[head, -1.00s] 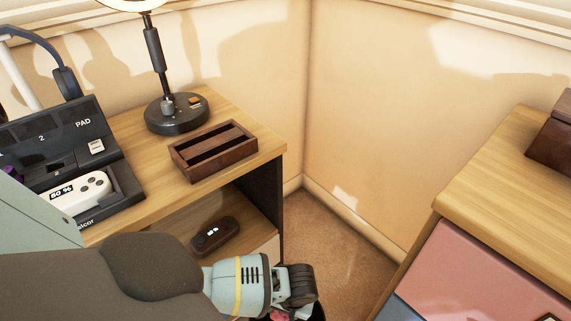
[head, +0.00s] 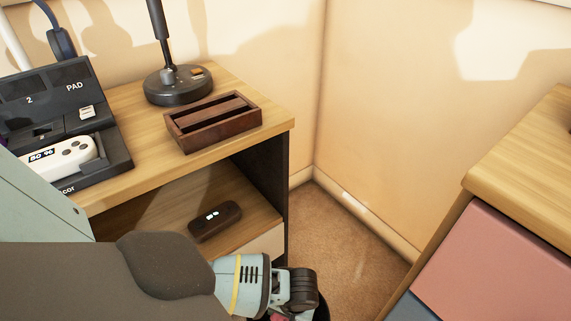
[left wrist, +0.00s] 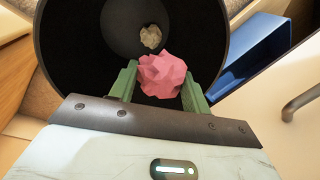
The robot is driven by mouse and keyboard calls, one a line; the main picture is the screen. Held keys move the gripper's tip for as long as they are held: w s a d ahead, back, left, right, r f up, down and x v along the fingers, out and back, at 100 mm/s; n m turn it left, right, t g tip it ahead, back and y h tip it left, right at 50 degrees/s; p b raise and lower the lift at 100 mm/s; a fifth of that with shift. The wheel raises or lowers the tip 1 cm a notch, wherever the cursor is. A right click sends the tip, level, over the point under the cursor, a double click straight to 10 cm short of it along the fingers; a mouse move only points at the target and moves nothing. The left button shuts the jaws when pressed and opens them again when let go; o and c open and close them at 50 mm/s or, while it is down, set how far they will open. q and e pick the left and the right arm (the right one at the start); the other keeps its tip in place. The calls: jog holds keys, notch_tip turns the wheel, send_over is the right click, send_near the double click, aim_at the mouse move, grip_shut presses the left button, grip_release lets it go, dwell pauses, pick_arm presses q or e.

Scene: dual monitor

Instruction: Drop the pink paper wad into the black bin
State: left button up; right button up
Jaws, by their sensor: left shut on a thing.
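In the left wrist view the pink paper wad (left wrist: 163,75) sits between the two green fingers of my left gripper (left wrist: 160,85), which is shut on it. Behind the wad is the round black bin (left wrist: 75,35), its opening facing the camera. A pale crumpled wad (left wrist: 151,37) lies inside the bin. In the head view my left gripper (head: 285,316) is low at the bottom edge, with only a bit of pink showing. A dark rim of the bin (head: 322,308) shows just beside it. My right gripper is not in view.
A wooden desk (head: 225,85) with a lamp (head: 178,85) and a brown wooden box (head: 213,122) is at the left. A dark device (head: 215,221) lies on its lower shelf. A cabinet with a pink front (head: 490,265) is at the right. A blue container (left wrist: 262,50) is beside the bin.

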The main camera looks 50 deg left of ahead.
pick_arm(q)
jog(key=shift+r, duration=0.1)
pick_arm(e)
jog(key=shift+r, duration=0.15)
pick_arm(q)
jog(key=o, duration=0.7)
jog(key=shift+o, duration=1.5)
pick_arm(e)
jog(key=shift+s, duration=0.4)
pick_arm(q)
jog(key=shift+r, duration=0.1)
jog(key=p+v, duration=0.3)
jog(key=v, duration=0.4)
jog(key=shift+p, duration=0.35)
jog(key=shift+w+d+r, duration=0.1)
jog(key=shift+d+r, duration=0.05)
jog(key=shift+r, duration=0.1)
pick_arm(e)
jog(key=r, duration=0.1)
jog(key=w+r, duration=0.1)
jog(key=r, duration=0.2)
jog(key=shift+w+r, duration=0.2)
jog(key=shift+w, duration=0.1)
